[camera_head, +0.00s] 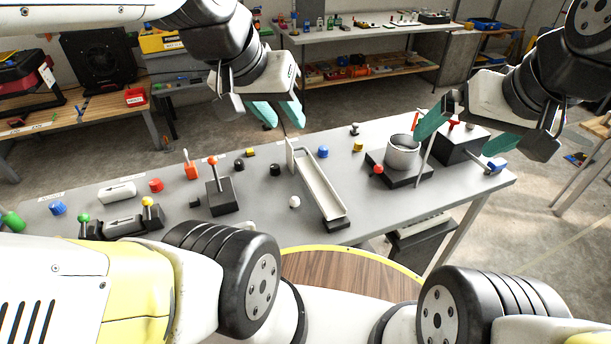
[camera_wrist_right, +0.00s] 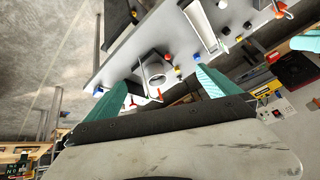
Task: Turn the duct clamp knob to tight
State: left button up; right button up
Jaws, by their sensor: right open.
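A short grey metal ring or duct collar (camera_head: 403,152) stands upright on a dark base plate (camera_head: 372,158) at the right part of the grey bench. A red ball knob (camera_head: 378,169) sits at its front left; I take this as the duct clamp, though its markings are too small to read. My right gripper (camera_head: 467,130) is open and empty above the right end of the bench, its teal fingers wide apart. In the right wrist view, the collar (camera_wrist_right: 153,66) shows between and beyond the fingertips. My left gripper (camera_head: 285,122) is open and empty above the bench's back edge.
A black box with a red handle (camera_head: 457,148) stands right of the collar. A sloped metal channel (camera_head: 318,182) lies mid-bench.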

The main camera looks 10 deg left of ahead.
aim_at(358, 146)
jog(key=i+l+u, duration=0.1)
jog(key=l+u, duration=0.3)
jog(key=i+l+u, duration=0.1)
jog(key=l+u, duration=0.25)
jog(key=j, duration=0.15)
